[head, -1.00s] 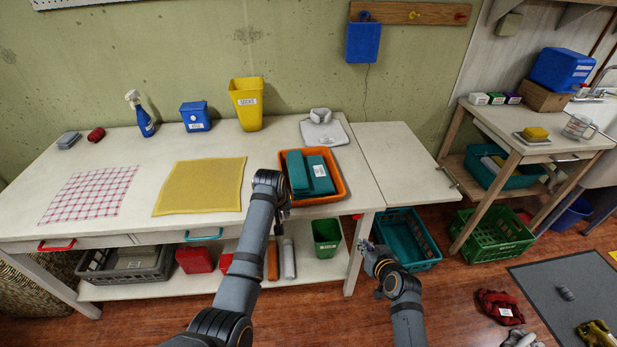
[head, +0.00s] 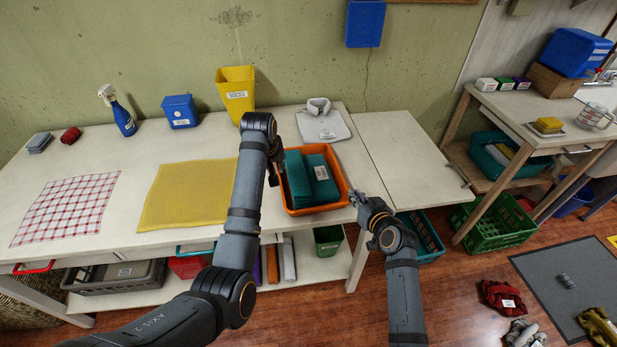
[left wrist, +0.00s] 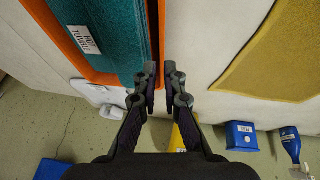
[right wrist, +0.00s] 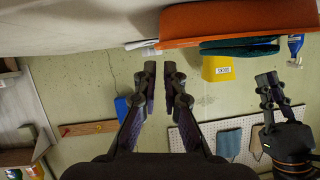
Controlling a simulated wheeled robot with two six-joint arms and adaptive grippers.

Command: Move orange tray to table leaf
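The orange tray (head: 318,208) sits on the workbench near its right end, with folded teal cloths (head: 312,180) in it. My left gripper (head: 277,172) is at the tray's left rim. In the left wrist view its fingers (left wrist: 160,72) stand slightly apart, with the rim at or between their tips; contact is unclear. My right gripper (head: 356,198) is beside the tray's right side. In the right wrist view its fingers (right wrist: 160,70) are parted and empty, and the tray (right wrist: 235,22) is to their right. The pale table leaf (head: 410,155) adjoins the bench on the right and is bare.
A yellow mat (head: 188,195) lies left of my left arm, and a yellow bin (head: 237,95) stands behind. A teal crate (head: 425,240) is on the floor under the leaf.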

